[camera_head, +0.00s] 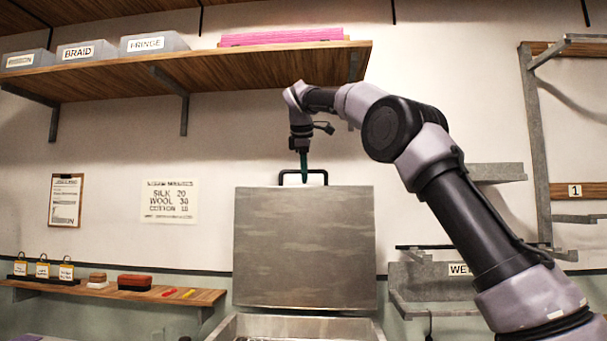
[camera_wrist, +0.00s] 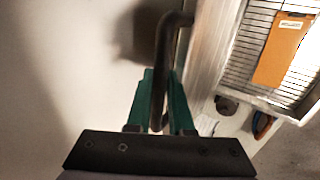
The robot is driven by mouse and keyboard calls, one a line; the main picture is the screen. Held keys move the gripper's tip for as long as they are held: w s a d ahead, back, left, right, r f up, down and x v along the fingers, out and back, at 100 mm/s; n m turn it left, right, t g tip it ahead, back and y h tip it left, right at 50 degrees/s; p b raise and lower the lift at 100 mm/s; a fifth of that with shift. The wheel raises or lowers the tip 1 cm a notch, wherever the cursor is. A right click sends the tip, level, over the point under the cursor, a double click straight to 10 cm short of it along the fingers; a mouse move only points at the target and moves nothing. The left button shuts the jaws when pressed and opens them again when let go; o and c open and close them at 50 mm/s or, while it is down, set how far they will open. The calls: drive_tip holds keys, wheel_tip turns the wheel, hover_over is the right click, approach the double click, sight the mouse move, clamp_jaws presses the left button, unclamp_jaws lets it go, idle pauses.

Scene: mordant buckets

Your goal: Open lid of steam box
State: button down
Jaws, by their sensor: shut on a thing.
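The steam box lid (camera_head: 305,245) is a grey metal panel. It stands about upright in the head view, above the open box (camera_head: 240,326). A dark bar handle (camera_head: 318,172) is on its top edge. My gripper (camera_head: 304,172), with green fingers, comes down from above and is shut on this handle. In the wrist view the green fingers of my gripper (camera_wrist: 160,105) are on both sides of the handle (camera_wrist: 172,50). The box interior shows a wire rack (camera_wrist: 262,50) with an orange labelled piece (camera_wrist: 283,48) on it.
A wooden shelf (camera_head: 110,80) with labelled bins and a pink stack hangs above and left of my arm. A lower shelf (camera_head: 120,292) with small items is at left. Metal brackets and a "WET" rack (camera_head: 430,280) stand at right.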

drive_tip(key=shift+a, duration=0.1)
drive_tip(key=c, duration=0.8)
unclamp_jaws()
drive_tip(key=shift+s+r, duration=0.1)
drive_tip(key=v, duration=0.7)
drive_tip(key=shift+s+r, duration=0.1)
drive_tip(key=shift+r, duration=0.05)
